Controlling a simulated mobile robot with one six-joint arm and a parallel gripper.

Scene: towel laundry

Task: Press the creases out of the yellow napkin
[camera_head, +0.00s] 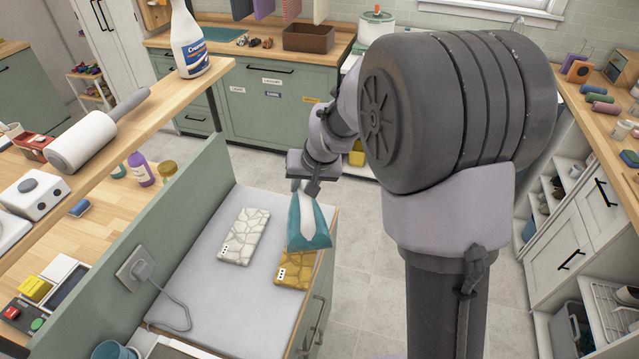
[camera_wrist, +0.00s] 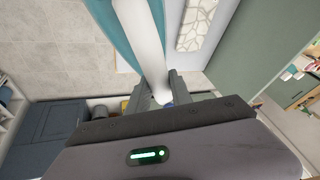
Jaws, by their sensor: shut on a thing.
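The yellow napkin (camera_head: 290,273) lies creased, with a dark cracked pattern, near the right edge of the grey pressing surface (camera_head: 185,285). My gripper (camera_head: 308,184) is shut on the white handle of a teal iron (camera_head: 322,235). In the wrist view the white handle of the iron (camera_wrist: 143,35) runs up from between the fingers of my gripper (camera_wrist: 168,92). The iron is tilted and covers the napkin's upper right part in the head view. I cannot tell whether it touches the napkin. The napkin is not clearly seen in the wrist view.
A white creased napkin (camera_head: 243,236) lies left of the yellow one. A green panel (camera_head: 175,225) with a socket and plugged cord (camera_head: 175,300) stands along the surface's left side. A wooden shelf (camera_head: 140,115) with a spray bottle (camera_head: 190,45) and lint roller (camera_head: 95,135) is further left.

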